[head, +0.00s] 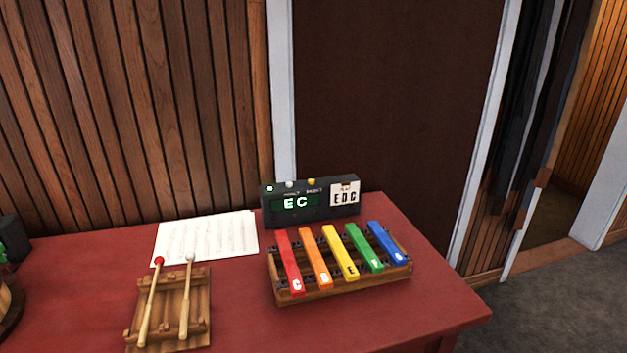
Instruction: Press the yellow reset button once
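The yellow button (311,182) sits on the top of a black display box (270,214) at the back of the red table. A white button (290,184) and a lit green light (270,188) are beside it on the same top edge. The box's screen (297,203) shows "EC" in green letters. A white card (345,195) on the box's right side reads "EDC". Neither of my grippers is in the head view.
A xylophone (341,290) with several coloured bars stands in front of the box on the red table (240,310). Two mallets (150,305) (187,300) lie on a wooden rack (168,325) at the left. Sheet music (205,238) lies behind the rack.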

